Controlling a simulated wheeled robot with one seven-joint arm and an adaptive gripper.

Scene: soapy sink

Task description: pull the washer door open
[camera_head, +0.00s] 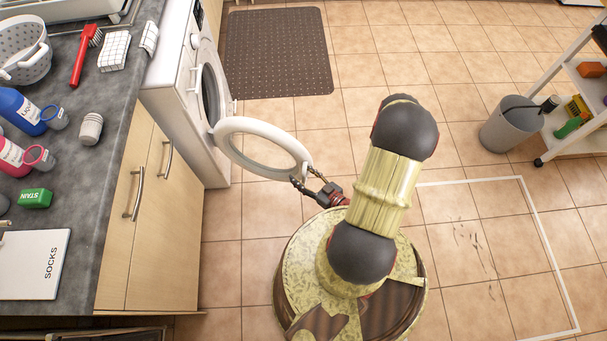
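The white washer (176,98) stands at the upper left, at the end of the counter. Its round door (247,122), a white ring with a clear middle, stands swung well out from the front, and the dark drum opening (210,95) shows behind it. My gripper (303,175) is at the door's free edge, on the side away from the washer. Its dark fingers are spread apart, close around or beside the rim there. Whether they touch the door is too small to tell.
A counter (85,185) with bottles and a red brush (85,55) runs along the left, above wooden cabinets (160,220). A dark mat (277,52) lies beyond the door. A grey bin (508,125) and a shelf cart (575,110) stand right.

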